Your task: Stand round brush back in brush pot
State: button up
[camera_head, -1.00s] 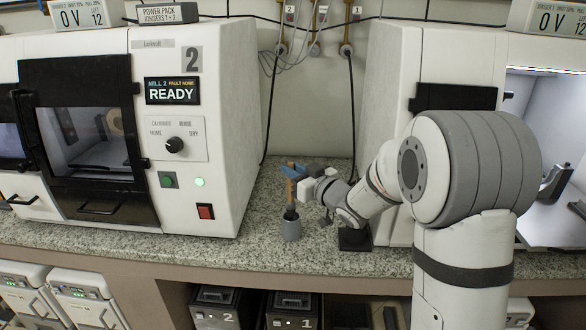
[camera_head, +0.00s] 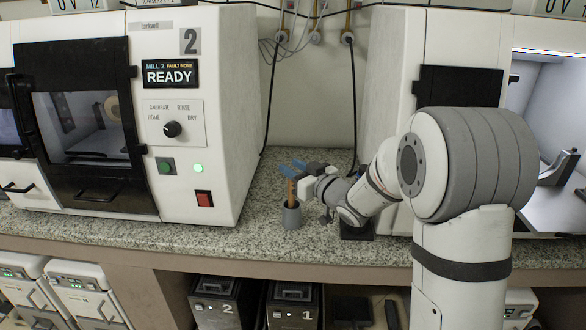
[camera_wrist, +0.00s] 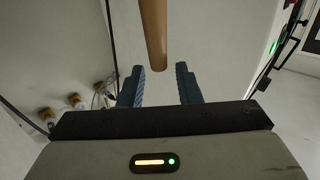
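The round brush stands in the brush pot, with its wooden handle (camera_head: 291,188) pointing up and its dark head hidden inside. The handle leans slightly. The grey brush pot (camera_head: 292,216) stands upright on the speckled counter. My gripper (camera_head: 293,168) is at the top of the handle, with its blue fingers reaching left. In the wrist view the two blue fingers of my gripper (camera_wrist: 160,82) are apart. The handle's end (camera_wrist: 153,45) shows between and beyond the fingertips, with a gap visible on the right side.
The white mill 2 (camera_head: 180,120) stands close on the left, and another white machine (camera_head: 390,100) stands behind my arm on the right. A black block (camera_head: 357,231) sits on the counter (camera_head: 200,240) right of the pot. The counter front edge is close to the pot.

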jog(key=shift+o, duration=0.9)
jog(key=v, duration=0.7)
jog(key=shift+s+d, duration=0.25)
jog(key=shift+s, duration=0.05)
